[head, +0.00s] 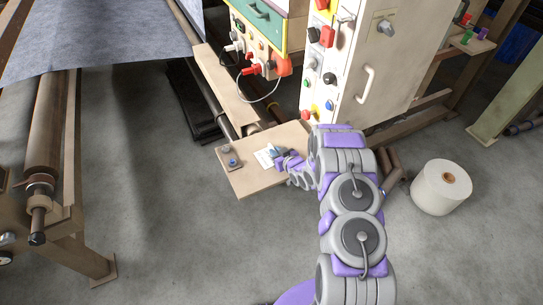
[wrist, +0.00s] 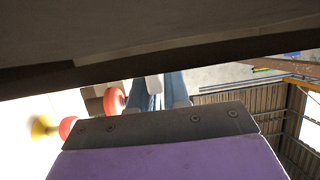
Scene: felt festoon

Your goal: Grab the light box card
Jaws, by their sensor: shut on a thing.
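A small white card (head: 264,158), which looks like the light box card, shows at the tip of my gripper (head: 273,152) above a tan wooden board. My gripper is shut on it, seen small and partly hidden by its own purple wrist. In the wrist view, the two blue-grey fingers of my gripper (wrist: 157,86) stand close together with a whitish piece between them. I cannot tell from the head view whether the card touches the board.
A white control cabinet (head: 340,75) with buttons and a handle stands just behind. A white roll (head: 441,187) stands on the floor at right. Grey floor is open at left.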

